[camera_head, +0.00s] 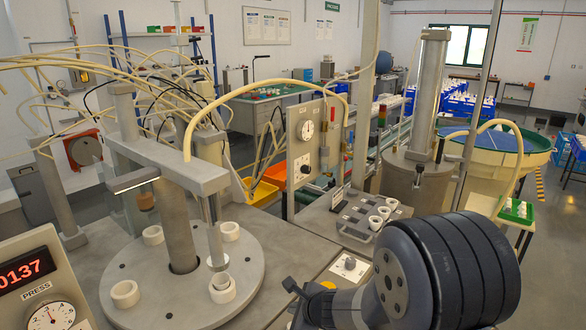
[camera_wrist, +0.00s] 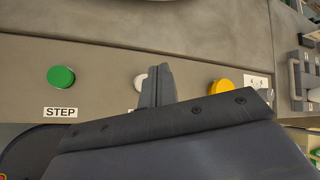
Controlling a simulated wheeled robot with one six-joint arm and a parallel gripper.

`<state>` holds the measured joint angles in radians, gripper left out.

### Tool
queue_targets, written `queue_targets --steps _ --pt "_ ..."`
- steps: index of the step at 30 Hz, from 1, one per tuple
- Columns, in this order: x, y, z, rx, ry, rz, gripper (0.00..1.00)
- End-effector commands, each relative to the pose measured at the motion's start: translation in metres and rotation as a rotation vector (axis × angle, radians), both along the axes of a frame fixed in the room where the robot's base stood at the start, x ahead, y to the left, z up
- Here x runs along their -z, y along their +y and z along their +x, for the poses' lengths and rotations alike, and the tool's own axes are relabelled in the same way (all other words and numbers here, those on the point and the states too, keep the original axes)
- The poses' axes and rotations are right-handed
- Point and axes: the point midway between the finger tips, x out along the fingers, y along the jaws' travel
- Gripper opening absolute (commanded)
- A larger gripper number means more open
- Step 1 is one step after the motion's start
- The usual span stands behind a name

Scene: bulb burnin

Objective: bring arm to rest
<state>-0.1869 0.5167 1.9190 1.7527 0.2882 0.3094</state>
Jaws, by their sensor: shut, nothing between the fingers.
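My gripper shows in the wrist view (camera_wrist: 158,84) with its dark fingers shut together and nothing between them. The fingers overlap a sloping grey panel (camera_wrist: 100,60) and partly cover a white button (camera_wrist: 140,80). A green button (camera_wrist: 61,76) above a STEP label is left of the fingers, and a yellow button (camera_wrist: 221,87) is right of them. I cannot tell whether the fingers touch the panel. In the head view, my arm's thick dark joint fills the lower right, and the gripper end (camera_head: 292,287) is near the bottom middle, partly hidden.
A round grey turntable (camera_head: 180,300) with several white cups is at left, below a press frame with hoses. A counter display (camera_head: 24,270) and a PRESS gauge (camera_head: 52,316) are at far left. A grey block with white cups (camera_head: 365,218) is at centre; a green-rimmed bowl (camera_head: 540,150) is at right.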

Motion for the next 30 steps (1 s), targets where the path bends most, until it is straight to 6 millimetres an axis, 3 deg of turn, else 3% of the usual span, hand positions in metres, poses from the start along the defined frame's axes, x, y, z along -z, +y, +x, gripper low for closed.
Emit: queue_targets --steps 1,3,11,12,16,22,30 --pt "0.011 0.000 0.000 -0.001 0.000 -0.001 0.00" --pt "0.014 0.000 0.000 -0.001 -0.002 0.000 0.00" --pt "-0.022 0.000 0.000 0.000 0.000 0.000 0.00" --pt "-0.006 0.000 0.000 0.001 0.002 0.000 0.00" --pt "0.011 0.000 0.000 0.000 0.001 -0.001 0.00" --pt "0.006 0.000 0.000 0.000 0.002 0.000 0.00" --pt "-0.031 0.000 0.000 -0.001 0.000 -0.001 0.00"
